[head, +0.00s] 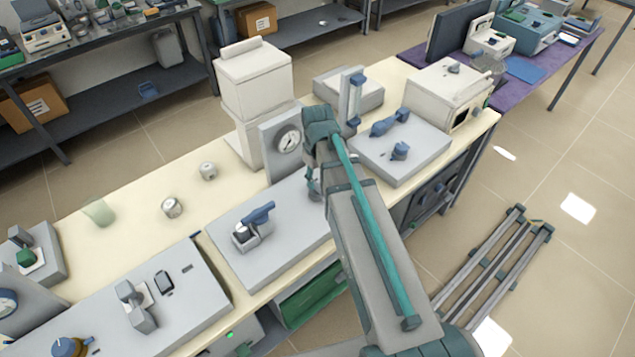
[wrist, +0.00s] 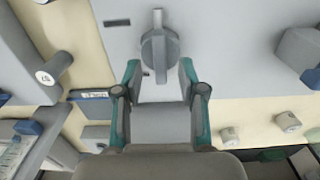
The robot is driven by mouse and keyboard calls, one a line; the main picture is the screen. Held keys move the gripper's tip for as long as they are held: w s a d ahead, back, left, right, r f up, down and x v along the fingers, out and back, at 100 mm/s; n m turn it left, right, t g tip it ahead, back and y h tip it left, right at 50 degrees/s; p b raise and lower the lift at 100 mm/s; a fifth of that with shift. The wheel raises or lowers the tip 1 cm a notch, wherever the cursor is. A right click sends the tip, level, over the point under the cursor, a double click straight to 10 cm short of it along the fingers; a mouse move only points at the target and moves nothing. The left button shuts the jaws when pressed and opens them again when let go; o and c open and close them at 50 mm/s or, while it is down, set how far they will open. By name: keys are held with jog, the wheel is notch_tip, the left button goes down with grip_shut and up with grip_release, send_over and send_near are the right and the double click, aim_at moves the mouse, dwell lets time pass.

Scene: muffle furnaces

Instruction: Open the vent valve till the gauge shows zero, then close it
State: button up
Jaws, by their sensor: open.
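A grey round knob with a raised bar handle (wrist: 157,52) sits on a pale grey panel (wrist: 220,25) in the wrist view. It looks like the valve, but I see no label that says so. My gripper (wrist: 159,72) is open, its two teal-edged fingers on either side of the knob's lower part; I cannot tell whether they touch it. In the head view my gripper (head: 314,185) is low beside the upright gauge panel, and my arm hides the knob. The round gauge (head: 288,140) has a pale dial; its needle is too small to read.
A blue-handled fitting (head: 257,215) stands on the grey plate left of my gripper. Blue fittings (head: 390,123) sit on the plate to the right. A white stacked unit (head: 253,85) rises behind the gauge.

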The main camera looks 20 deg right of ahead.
aim_at(318, 186)
notch_tip(318, 186, up, 9)
dwell(0.4)
dwell(0.4)
